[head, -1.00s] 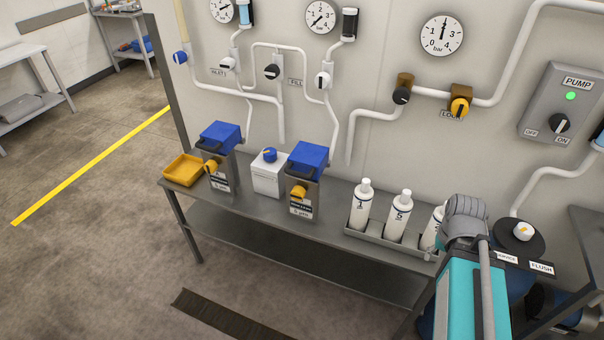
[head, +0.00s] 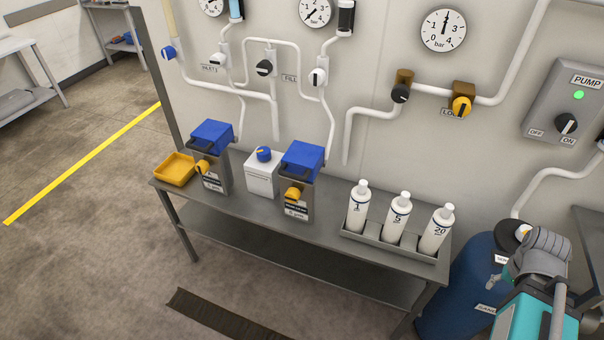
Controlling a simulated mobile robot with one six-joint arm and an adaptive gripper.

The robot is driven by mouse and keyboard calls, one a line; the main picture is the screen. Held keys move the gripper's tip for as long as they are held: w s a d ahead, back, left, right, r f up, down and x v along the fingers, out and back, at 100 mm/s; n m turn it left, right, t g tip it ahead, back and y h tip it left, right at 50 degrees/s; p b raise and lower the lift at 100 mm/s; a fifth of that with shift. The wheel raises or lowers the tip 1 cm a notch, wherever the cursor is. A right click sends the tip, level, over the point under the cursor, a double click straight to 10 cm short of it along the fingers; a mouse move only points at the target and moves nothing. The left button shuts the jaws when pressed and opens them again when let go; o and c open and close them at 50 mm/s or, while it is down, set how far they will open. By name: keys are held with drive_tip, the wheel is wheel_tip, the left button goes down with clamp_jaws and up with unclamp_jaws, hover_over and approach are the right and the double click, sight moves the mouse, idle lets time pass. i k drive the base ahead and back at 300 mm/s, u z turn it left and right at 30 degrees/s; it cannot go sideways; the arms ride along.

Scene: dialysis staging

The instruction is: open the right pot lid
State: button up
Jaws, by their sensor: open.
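The right pot (head: 309,201) is a grey metal box on the bench, with a yellow knob (head: 293,194) and a white label on its front. Its blue lid (head: 304,157) sits on top and looks closed, with a dark handle (head: 291,171) at its front edge. A similar left pot (head: 220,177) with a blue lid (head: 213,134) stands to the left. My arm is at the lower right, well away from both pots. My gripper itself does not show.
A white box (head: 262,178) with a blue knob stands between the pots. A yellow tray (head: 174,169) is at the bench's left end. Numbered white bottles (head: 397,218) stand in a grey rack (head: 362,237). A blue barrel (head: 455,285) is beside the bench. Floor in front is clear except a dark mat (head: 222,318).

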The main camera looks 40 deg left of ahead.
sight(303, 161)
drive_tip(key=z, duration=0.05)
drive_tip(key=k, duration=1.4)
drive_tip(key=u, duration=1.2)
drive_tip(key=i, duration=0.9)
